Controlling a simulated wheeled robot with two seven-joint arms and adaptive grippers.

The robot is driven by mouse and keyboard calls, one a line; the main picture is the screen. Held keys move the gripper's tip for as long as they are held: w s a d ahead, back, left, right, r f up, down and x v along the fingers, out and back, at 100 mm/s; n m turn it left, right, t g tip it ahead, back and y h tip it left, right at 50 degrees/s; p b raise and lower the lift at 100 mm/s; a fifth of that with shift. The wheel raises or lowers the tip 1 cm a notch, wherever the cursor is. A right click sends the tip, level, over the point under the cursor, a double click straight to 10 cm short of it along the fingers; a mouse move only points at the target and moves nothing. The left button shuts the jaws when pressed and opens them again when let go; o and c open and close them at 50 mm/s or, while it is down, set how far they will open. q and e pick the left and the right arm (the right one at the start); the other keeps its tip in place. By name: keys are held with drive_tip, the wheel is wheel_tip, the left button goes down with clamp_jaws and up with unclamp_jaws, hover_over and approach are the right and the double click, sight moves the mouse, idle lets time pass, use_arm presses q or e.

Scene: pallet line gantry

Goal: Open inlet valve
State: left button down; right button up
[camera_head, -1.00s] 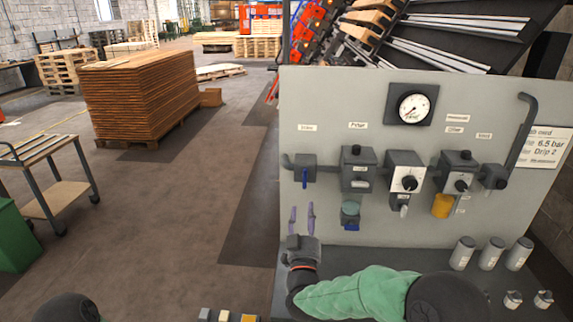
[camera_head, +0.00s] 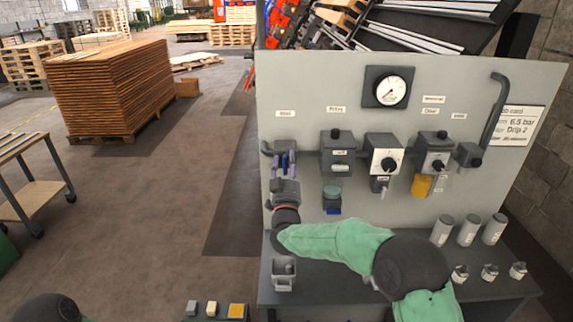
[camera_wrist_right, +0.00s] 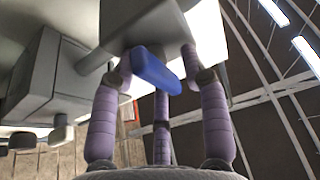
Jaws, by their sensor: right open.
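The inlet valve (camera_head: 284,146) is a dark grey block at the left end of the pipe row on the panel, under a small label. Its blue lever (camera_head: 285,163) points straight down. My right gripper (camera_head: 285,172) is open, with its purple fingers reaching up on both sides of the lever. In the right wrist view the blue lever (camera_wrist_right: 157,70) hangs under the grey valve body (camera_wrist_right: 150,25), between the spread fingers of my right gripper (camera_wrist_right: 160,72). I cannot tell whether any finger touches it. My left gripper is out of view.
Right of the valve are the filter unit (camera_head: 338,150), a regulator with a black knob (camera_head: 386,155) and a yellow-cupped unit (camera_head: 423,186). A gauge (camera_head: 388,88) sits above. Grey cylinders (camera_head: 467,230) stand on the bench below.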

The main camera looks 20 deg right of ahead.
clamp_jaws()
idle(0.3)
